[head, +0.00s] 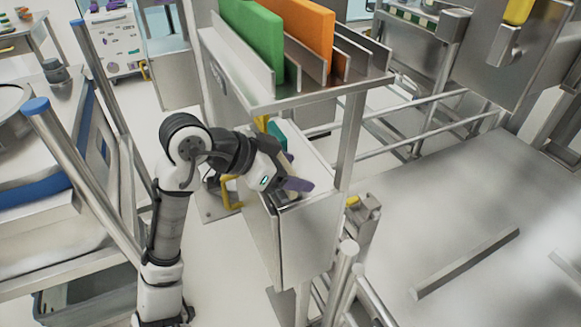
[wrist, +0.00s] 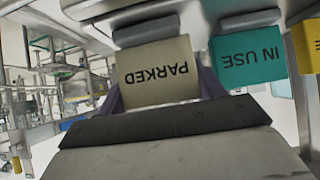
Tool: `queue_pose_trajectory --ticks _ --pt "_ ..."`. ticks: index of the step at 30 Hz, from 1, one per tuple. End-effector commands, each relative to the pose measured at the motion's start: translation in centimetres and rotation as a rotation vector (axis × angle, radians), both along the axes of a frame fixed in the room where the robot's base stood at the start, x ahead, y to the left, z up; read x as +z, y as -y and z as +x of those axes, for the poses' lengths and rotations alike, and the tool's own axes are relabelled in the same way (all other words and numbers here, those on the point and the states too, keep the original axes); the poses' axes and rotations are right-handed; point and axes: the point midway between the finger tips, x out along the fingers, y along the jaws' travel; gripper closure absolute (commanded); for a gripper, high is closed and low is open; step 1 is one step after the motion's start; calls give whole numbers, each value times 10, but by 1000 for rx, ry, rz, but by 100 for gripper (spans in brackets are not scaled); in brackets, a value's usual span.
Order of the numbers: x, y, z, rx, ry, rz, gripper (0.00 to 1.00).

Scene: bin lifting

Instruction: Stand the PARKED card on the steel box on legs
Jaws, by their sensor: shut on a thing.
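The beige PARKED card (wrist: 158,72) fills the middle of the wrist view, its lettering upside down. Purple fingers show at both its sides, and my gripper (wrist: 160,98) is shut on it. A dark grey piece (wrist: 148,32) is at the card's far edge in that view. In the head view my gripper (head: 292,186) is low over the near end of the steel box on legs (head: 312,240); the card is mostly hidden there. I cannot tell whether the card touches the box.
A teal IN USE card (wrist: 248,55) stands beside the PARKED card, with a yellow card (wrist: 308,44) beyond it. A steel rack (head: 300,92) with a green board (head: 252,38) and an orange board (head: 300,32) overhangs the box. A steel table (head: 470,230) lies right.

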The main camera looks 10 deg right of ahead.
Motion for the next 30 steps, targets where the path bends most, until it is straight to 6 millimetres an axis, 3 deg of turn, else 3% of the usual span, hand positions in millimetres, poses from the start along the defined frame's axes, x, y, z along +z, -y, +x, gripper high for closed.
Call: queue_pose_trajectory --ticks 3,14,17,30 --pt "-1 0 0 0 0 0 23" --pt "5 0 0 0 0 1 23" --pt "9 -11 -1 2 2 1 23" --pt "64 -80 -15 1 2 0 23"
